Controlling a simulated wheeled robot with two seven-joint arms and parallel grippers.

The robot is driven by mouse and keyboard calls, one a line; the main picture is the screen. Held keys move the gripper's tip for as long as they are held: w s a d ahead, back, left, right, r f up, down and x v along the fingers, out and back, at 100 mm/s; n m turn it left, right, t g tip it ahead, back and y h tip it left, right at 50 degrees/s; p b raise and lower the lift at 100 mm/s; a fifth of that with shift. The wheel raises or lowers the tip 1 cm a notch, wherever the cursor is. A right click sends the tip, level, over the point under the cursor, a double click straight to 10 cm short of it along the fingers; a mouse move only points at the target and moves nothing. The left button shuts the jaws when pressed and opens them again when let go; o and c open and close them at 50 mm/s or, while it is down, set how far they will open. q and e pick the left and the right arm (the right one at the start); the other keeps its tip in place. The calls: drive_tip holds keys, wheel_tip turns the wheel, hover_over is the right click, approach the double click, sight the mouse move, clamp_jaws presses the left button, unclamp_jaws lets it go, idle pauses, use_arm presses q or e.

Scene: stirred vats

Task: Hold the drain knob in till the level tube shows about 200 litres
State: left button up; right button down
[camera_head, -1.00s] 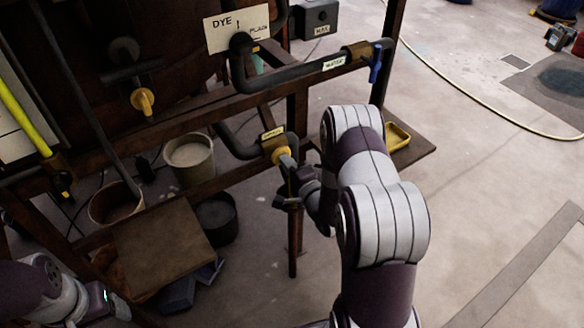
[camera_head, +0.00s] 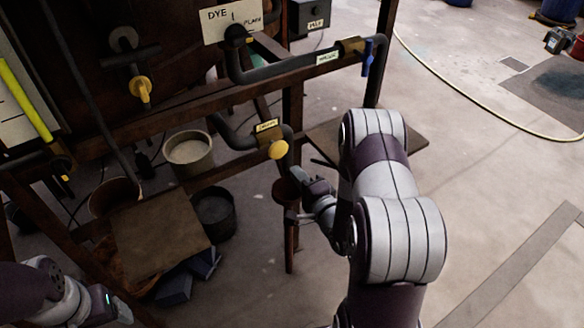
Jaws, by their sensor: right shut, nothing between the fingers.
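The yellow drain knob (camera_head: 278,149) sits on a brass fitting with a small label, at the end of a dark pipe under the vat. My right gripper (camera_head: 299,174) is shut and empty, just below and right of the knob, and looks apart from it. The level tube (camera_head: 24,100) shows yellow beside a pale scale board at the left edge.
A blue-handled water valve (camera_head: 367,57) is at the upper right of the frame. Another yellow knob (camera_head: 140,88) is on the vat front. A pale bucket (camera_head: 188,153), a dark bucket (camera_head: 214,213) and a brown board (camera_head: 160,238) are below. Floor on the right is mostly clear.

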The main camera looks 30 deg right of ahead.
use_arm(q)
drive_tip(key=shift+f, duration=0.3)
use_arm(e)
drive_tip(key=s, duration=0.4)
drive_tip(key=shift+s+d+r, duration=0.1)
drive_tip(key=shift+s+r, duration=0.1)
drive_tip(key=shift+s, duration=0.1)
use_arm(q)
drive_tip(key=shift+s, duration=0.15)
use_arm(e)
drive_tip(key=shift+s, duration=0.1)
